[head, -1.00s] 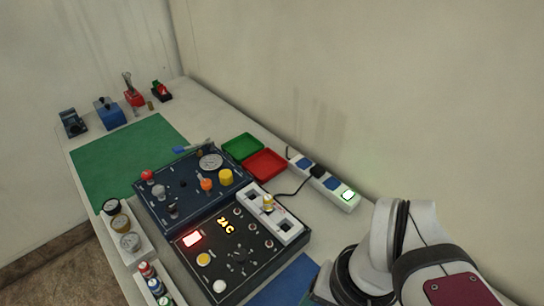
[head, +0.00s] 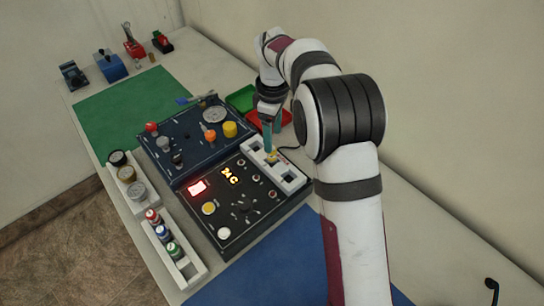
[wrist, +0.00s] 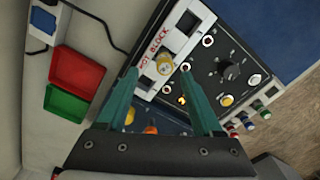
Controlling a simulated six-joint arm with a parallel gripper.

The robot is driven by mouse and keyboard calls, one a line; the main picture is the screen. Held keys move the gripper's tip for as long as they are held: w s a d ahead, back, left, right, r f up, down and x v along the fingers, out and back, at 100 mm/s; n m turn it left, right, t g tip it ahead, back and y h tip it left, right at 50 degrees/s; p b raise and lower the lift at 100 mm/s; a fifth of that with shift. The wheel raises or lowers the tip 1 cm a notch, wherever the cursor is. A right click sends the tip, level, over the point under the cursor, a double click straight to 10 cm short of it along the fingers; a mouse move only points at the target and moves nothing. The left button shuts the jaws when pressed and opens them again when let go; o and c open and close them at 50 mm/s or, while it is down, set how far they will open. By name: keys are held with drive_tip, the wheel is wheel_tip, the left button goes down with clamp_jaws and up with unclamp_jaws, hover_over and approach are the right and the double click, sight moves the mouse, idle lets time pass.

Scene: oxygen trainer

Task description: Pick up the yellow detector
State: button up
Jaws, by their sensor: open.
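The yellow detector (head: 271,156) is a small yellow-topped piece standing in the middle of a white block (head: 291,184) on the dark panel. In the wrist view the detector (wrist: 165,63) shows in the gap between my fingertips and slightly beyond them. My gripper (head: 270,148) is open and empty, pointing down just above the detector. Its two teal fingers (wrist: 160,76) stand apart on either side of it in the wrist view. I cannot tell the exact height left between fingertips and detector.
The dark panel (head: 245,220) carries knobs and a lit red display. The blue panel (head: 187,158) has upright knobs, one yellow. A red tray (wrist: 76,68) and a green tray (wrist: 66,106) lie beside the block. Gauges and small bottles stand in white racks at the left.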

sight(272, 158)
drive_tip(key=f, duration=0.5)
drive_tip(key=shift+s+f, duration=0.35)
drive_tip(key=shift+s, duration=0.05)
clamp_jaws()
